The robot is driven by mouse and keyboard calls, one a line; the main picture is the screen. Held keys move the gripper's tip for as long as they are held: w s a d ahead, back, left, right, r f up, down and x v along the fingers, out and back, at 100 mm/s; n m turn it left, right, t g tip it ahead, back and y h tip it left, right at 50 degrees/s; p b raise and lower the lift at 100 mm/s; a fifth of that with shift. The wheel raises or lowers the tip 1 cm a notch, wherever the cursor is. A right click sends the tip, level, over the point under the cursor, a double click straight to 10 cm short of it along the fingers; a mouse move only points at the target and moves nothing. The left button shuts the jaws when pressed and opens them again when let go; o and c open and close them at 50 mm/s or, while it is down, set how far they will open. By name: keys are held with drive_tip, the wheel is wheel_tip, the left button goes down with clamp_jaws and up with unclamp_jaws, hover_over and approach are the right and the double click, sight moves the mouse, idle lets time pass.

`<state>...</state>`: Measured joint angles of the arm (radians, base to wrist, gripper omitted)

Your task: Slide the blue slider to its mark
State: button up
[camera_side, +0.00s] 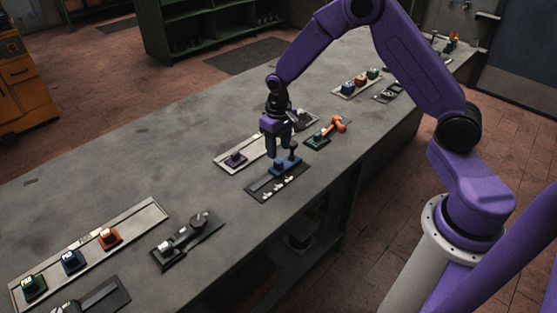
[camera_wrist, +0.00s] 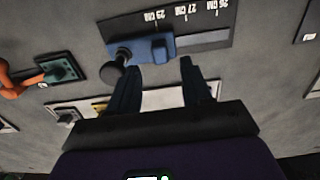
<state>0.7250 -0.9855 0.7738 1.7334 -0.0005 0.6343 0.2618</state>
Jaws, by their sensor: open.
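The blue slider (camera_side: 288,165) sits on a dark track plate (camera_side: 268,193) with white marks along its near side. A dark upright handle with a round knob stands on the slider. In the wrist view the blue slider (camera_wrist: 155,47) is at the end of the plate by the 29 CM mark, its black knob (camera_wrist: 122,57) toward the lower left. My gripper (camera_side: 277,152) points down just above or beside the slider. In the wrist view its two fingers (camera_wrist: 160,68) are apart with nothing seen between them. Contact with the slider cannot be told.
A green block with an orange handle (camera_side: 338,125) lies to the right. A long panel (camera_side: 150,217) and a dark lever device (camera_side: 190,240) are nearer. Bench between is clear.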

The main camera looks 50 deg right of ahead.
sight(278, 161)
wheel_tip(278, 161, down, 6)
drive_tip(key=shift+r, duration=0.1)
idle(0.4)
clamp_jaws()
